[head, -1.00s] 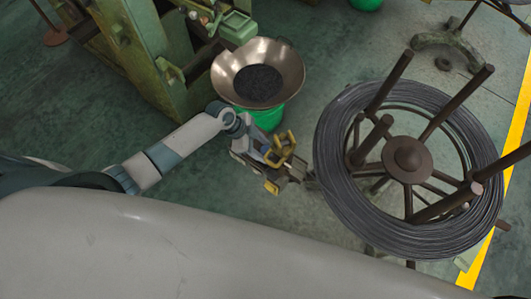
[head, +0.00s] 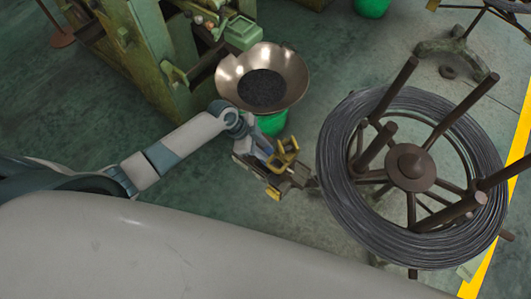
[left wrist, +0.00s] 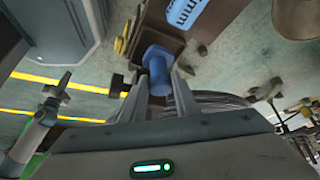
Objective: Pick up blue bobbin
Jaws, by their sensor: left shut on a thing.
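The blue bobbin (left wrist: 157,68) shows in the left wrist view, with a wide flange and a narrower body. It is between the fingertips of my left gripper (left wrist: 160,88), which is shut on it. In the head view my left gripper (head: 302,180) is beside the left edge of the wire coil, below the metal bowl. I cannot make out the bobbin clearly there.
A large dark wire coil (head: 340,205) on a brown spoked stand is just right of my left gripper. A metal bowl (head: 288,66) on a green base stands above it, beside a green machine (head: 140,45).

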